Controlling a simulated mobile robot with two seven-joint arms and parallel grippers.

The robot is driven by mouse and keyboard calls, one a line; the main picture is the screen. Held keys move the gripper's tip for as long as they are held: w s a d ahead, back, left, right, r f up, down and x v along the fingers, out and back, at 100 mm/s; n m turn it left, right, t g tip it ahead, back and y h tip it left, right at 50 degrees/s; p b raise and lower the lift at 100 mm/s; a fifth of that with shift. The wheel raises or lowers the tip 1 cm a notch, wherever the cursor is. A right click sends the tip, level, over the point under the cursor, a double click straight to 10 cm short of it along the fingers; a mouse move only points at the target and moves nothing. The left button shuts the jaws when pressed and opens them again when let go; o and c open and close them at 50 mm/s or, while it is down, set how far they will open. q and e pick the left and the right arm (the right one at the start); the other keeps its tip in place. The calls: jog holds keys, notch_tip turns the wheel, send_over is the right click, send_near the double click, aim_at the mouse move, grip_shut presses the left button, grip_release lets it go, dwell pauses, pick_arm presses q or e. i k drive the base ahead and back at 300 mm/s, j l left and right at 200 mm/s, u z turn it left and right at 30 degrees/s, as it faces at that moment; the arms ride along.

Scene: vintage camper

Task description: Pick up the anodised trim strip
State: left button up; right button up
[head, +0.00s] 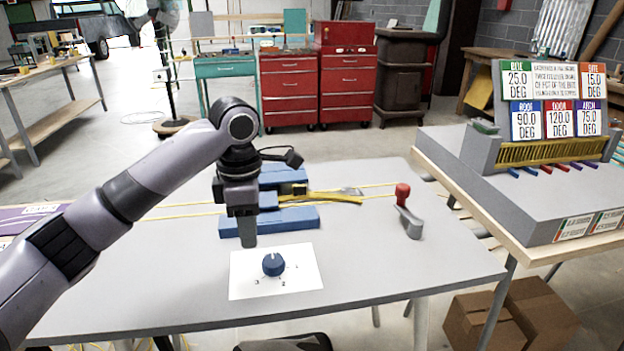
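Two long, thin gold strips cross the grey table (420,270) from left to right; the front one (180,216) passes behind my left gripper. I cannot tell which one is the anodised trim strip. A short, thicker yellow piece (335,198) lies by blue blocks (290,218) at the table's middle. My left gripper (248,240) points down in front of the blue blocks, at the back edge of a white card. Its fingers overlap in this view, so their opening is hidden. Nothing clearly shows in it. My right gripper is not in view.
A blue dial (273,264) sits on the white card (305,285). A red-knobbed crank (403,205) stands on the table's right. The right bench (460,185) carries a yellow-toothed device (550,152) and an angle sign (548,80). The table's front right is clear.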

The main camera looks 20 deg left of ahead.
aim_at(299, 192)
jog(key=i, duration=0.9)
